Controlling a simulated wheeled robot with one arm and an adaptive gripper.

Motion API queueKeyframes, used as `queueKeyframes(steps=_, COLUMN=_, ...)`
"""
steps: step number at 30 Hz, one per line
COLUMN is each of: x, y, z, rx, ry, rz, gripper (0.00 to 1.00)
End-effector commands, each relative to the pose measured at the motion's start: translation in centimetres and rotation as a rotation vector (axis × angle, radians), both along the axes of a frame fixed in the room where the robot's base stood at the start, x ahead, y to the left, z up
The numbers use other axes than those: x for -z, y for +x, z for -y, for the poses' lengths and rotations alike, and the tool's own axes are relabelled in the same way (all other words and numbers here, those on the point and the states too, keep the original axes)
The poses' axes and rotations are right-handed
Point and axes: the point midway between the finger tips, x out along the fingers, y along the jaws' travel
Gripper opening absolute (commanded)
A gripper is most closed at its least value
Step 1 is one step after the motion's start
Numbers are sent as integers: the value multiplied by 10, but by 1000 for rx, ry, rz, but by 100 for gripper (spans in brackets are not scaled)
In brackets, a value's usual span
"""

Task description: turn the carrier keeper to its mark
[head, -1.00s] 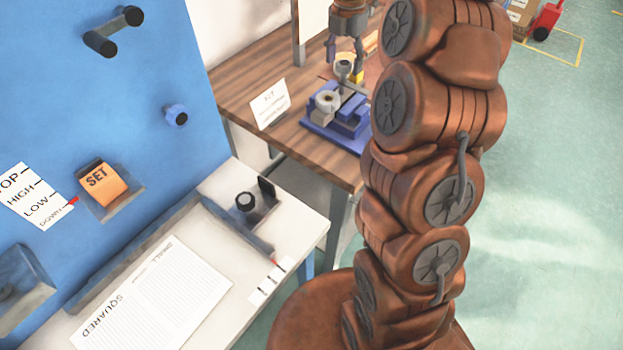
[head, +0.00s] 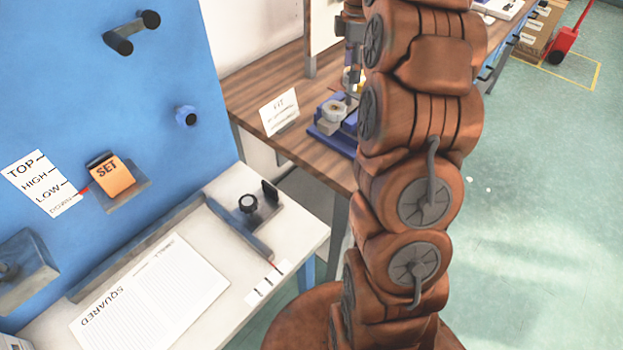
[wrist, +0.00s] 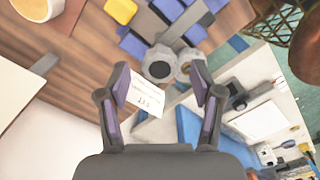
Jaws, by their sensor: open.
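A blue fixture (head: 322,130) stands on the wooden bench; it also shows in the wrist view (wrist: 133,44). It bears a pale round part with a dark centre (wrist: 159,64) and a grey bar (wrist: 180,27) lying across it. I cannot tell which part is the carrier keeper, and no mark on it is readable. My gripper (wrist: 160,78) is open and empty, its fingertips either side of the round part in the wrist view. No contact is visible. In the head view my arm hides most of the gripper and the fixture's right side.
A white card (head: 279,111) stands on the wooden bench (head: 262,80), close under my gripper in the wrist view (wrist: 143,98). A yellow block (wrist: 121,11) lies beside the fixture. A white table (head: 302,232) and a blue panel (head: 120,80) are at left.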

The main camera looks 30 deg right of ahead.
Motion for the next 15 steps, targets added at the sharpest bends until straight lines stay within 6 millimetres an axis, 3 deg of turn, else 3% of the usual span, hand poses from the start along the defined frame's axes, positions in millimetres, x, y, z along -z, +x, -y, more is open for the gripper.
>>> queueKeyframes(steps=15, x=-47, y=1, z=-1, rx=-4, ry=0, rz=3, gripper=66)
